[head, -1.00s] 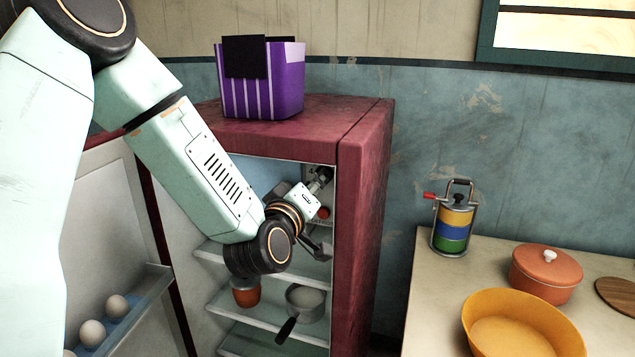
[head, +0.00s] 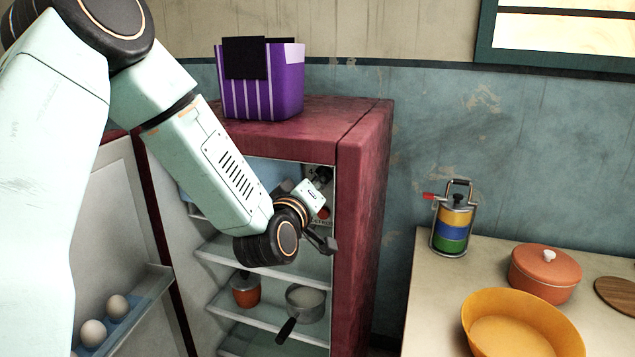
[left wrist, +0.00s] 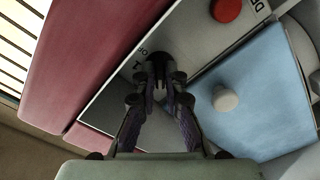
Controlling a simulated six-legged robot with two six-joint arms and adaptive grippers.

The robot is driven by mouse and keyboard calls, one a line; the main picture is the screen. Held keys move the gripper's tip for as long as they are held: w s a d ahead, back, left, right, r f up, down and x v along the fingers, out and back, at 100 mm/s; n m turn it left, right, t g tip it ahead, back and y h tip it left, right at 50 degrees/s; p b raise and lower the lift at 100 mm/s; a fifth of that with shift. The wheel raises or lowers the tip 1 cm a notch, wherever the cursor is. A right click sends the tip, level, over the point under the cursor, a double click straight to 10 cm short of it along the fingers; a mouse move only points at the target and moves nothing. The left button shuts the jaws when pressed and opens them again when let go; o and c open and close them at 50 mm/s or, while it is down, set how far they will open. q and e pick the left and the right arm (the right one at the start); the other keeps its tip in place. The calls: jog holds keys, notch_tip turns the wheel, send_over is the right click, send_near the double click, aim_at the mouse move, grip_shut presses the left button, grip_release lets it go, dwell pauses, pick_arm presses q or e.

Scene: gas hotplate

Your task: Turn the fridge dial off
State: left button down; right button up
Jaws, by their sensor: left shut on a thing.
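My left gripper (head: 323,177) reaches into the open red fridge (head: 363,170), up to the control panel at the top right of its inside. In the left wrist view the gripper (left wrist: 159,78) has its dark fingers close together on the black fridge dial (left wrist: 158,60), shut on it. The fingers hide much of the dial, and printed letters show partly beside it. I cannot read which setting it points to. A red round button (left wrist: 227,9) sits on the same panel, apart from the fingers. My right gripper is not in view.
A blue inner door with a pale knob (left wrist: 226,100) is beside the panel. The shelves hold an orange pot (head: 245,292) and a saucepan (head: 305,300). The open fridge door (head: 110,215) holds eggs (head: 93,333). A purple bin (head: 262,95) stands on top.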

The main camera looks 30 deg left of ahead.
pick_arm(q)
jog(key=shift+r, duration=0.1)
dwell(0.3)
jog(key=shift+a+r+m+p, duration=0.1)
jog(key=shift+r+m+p, duration=0.05)
jog(key=shift+m+p, duration=5.55)
jog(key=shift+r+m+p, duration=0.1)
jog(key=shift+m+p, duration=3.55)
jog(key=shift+m, duration=3.95)
jog(key=shift+f, duration=0.1)
jog(key=shift+m, duration=0.3)
